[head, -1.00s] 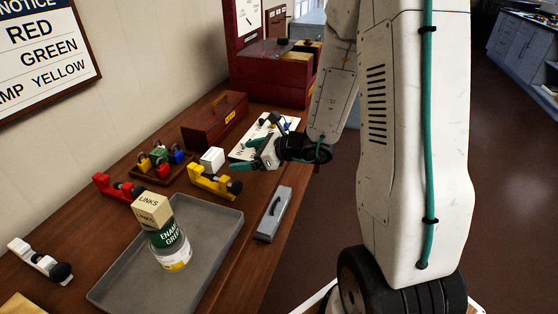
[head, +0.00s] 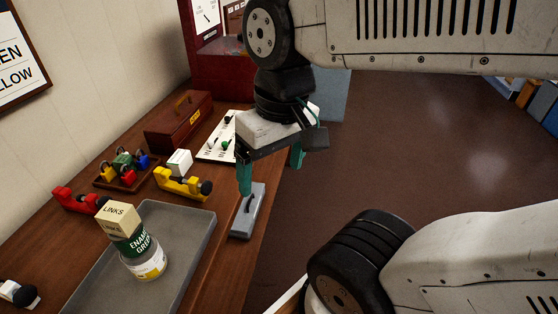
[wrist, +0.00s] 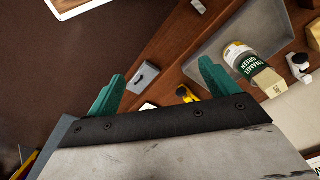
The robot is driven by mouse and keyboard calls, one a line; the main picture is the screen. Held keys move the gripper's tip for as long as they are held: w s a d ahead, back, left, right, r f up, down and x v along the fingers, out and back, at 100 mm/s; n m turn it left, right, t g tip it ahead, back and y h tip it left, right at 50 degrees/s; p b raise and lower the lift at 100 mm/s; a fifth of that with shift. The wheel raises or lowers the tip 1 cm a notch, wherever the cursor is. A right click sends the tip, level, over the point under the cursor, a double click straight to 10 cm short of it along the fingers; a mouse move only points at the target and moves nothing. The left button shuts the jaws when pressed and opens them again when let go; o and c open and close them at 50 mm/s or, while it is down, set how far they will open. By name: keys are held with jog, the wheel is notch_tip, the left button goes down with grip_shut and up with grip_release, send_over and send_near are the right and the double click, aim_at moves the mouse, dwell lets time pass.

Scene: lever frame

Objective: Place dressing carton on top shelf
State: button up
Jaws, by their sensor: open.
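No carton with a readable dressing label shows. A small plain white box (head: 179,161) sits by a yellow lever clamp (head: 184,186) on the bench. A cream carton marked LINKS (head: 117,217) sits on a green enamel can (head: 140,244); it also shows in the wrist view (wrist: 270,83). My gripper (head: 270,176) is open and empty, its green fingers pointing down above the bench's front edge, right of the white box. Both fingers show in the wrist view (wrist: 162,72). I cannot make out a top shelf; a dark red cabinet (head: 215,90) stands behind, partly hidden by my arm.
A grey tray (head: 190,235) holds the stacked can and carton. A grey block with a handle (head: 248,212) lies below my gripper. A brown toolbox (head: 178,122), padlock rack (head: 127,170) and red clamp (head: 75,200) crowd the wall side. The floor at right is open.

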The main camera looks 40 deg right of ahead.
jog(key=shift+o, duration=0.4)
jog(key=shift+s+d+r+h, duration=0.25)
jog(key=shift+d+h, duration=0.05)
jog(key=shift+d, duration=0.2)
jog(key=w+d+f+n+t+h, duration=0.15)
jog(key=w+d, duration=0.25)
jog(key=w, duration=0.4)
jog(key=w+d+f+m+t+h, duration=0.1)
jog(key=w+d+f+t, duration=0.15)
jog(key=w, duration=0.65)
jog(key=n+t+y, duration=0.6)
jog(key=n+y, duration=0.1)
jog(key=y, duration=0.3)
send_near(180, 157)
jog(key=shift+w+d+f, duration=0.15)
jog(key=shift+w+f, duration=0.15)
jog(key=shift+w, duration=0.5)
jog(key=shift+a+f, duration=0.15)
jog(key=shift+a, duration=0.1)
jog(key=shift+w+a+f+y, duration=0.1)
jog(key=shift+a+y, duration=0.15)
jog(key=x, duration=0.7)
jog(key=shift+a, duration=0.1)
jog(key=c, duration=1.1)
jog(key=shift+c, duration=0.2)
